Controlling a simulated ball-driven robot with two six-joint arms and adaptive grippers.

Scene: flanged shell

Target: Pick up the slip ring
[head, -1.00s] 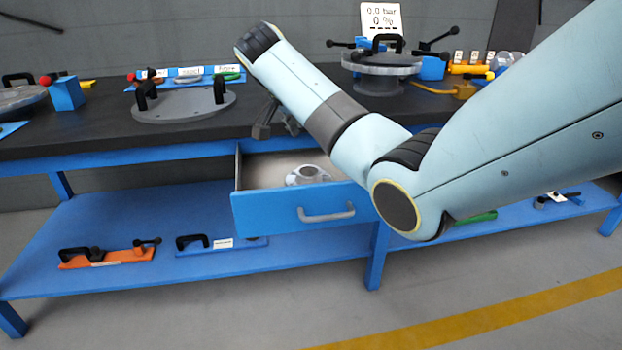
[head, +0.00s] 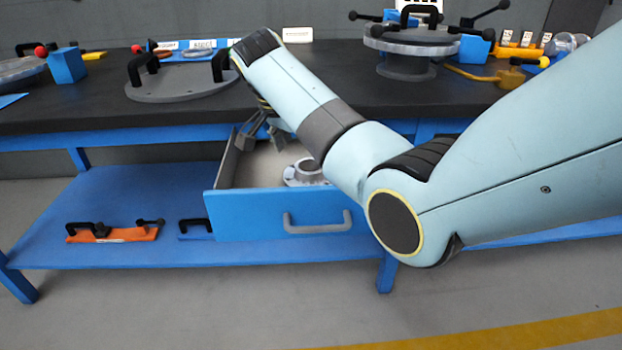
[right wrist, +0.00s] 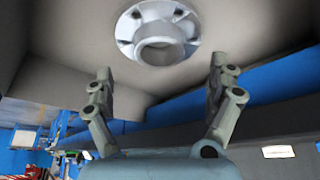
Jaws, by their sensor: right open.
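The slip ring (head: 304,172), a pale grey flanged ring with a raised collar, lies in the open blue drawer (head: 250,217). In the right wrist view the slip ring (right wrist: 152,34) shows its round flange with several holes and its central bore. My right gripper (head: 262,136) is over the left back part of the drawer, to the left of the ring in the head view. In the right wrist view its two fingers (right wrist: 160,80) are spread apart with nothing between them, and the ring lies beyond the tips. My left gripper is not in view.
The drawer has raised walls and a front with a grey handle (head: 318,222). The dark bench top (head: 330,80) above it carries a grey plate with black handles (head: 180,97) and a round clamped vessel (head: 410,45). A lower blue shelf holds an orange tool (head: 112,233).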

